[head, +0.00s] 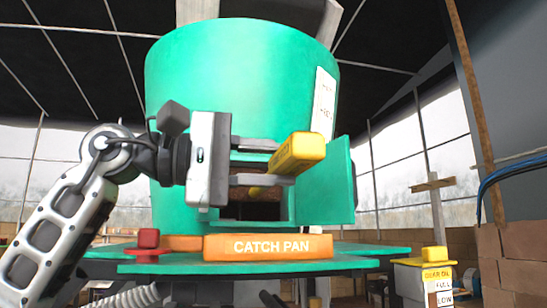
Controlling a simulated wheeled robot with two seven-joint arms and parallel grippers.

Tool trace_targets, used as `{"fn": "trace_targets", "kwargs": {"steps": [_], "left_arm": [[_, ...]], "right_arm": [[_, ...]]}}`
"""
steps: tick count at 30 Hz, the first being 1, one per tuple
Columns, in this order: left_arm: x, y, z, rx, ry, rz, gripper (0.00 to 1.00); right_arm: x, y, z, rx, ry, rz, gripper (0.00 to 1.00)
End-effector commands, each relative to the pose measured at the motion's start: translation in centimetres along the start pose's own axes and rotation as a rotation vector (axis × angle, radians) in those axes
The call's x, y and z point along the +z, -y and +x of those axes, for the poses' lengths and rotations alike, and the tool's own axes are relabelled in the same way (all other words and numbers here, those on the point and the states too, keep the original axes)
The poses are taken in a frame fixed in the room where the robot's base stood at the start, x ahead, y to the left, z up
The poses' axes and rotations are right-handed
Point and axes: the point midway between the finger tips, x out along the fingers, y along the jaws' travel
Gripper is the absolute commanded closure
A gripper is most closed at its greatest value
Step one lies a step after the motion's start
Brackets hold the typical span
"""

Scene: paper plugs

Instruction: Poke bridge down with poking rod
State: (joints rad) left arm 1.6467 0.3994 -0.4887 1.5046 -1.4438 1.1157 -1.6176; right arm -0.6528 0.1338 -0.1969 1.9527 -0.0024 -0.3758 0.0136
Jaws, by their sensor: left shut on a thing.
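My left gripper (262,162) comes in from the left and is shut on the yellow handle of the poking rod (299,153). It holds the rod in front of the opening in the large green drum (235,75). The opening (250,209) is dark and brownish inside, partly hidden by the gripper and rod. I cannot make out the bridge for certain. My right gripper is not in view.
A green door (325,182) stands open at the opening's right. An orange catch pan (268,247) sits below on a green ledge (370,248). A red knob (148,238) is at the left. A yellow-topped gear oil box (423,272) and bricks (513,245) stand at right.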

Motion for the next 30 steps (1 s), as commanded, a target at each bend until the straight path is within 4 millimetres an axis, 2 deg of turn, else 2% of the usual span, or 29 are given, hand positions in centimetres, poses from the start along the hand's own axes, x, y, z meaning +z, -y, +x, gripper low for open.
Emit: {"fn": "trace_targets", "kwargs": {"steps": [5,15,25,30], "left_arm": [[-1.6,-0.4,-0.1,0.002,-0.001,-0.003,0.96],[-3.8,-0.1,0.0,0.002,0.001,-0.001,0.96],[-3.9,-0.1,0.0,0.002,0.001,0.001,0.96],[-3.0,0.1,-0.1,0.002,0.000,0.003,0.96]], "right_arm": [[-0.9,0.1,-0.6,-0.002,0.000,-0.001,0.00],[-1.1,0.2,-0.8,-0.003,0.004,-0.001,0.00],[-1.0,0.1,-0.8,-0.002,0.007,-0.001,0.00],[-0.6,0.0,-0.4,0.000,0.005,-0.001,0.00]]}}
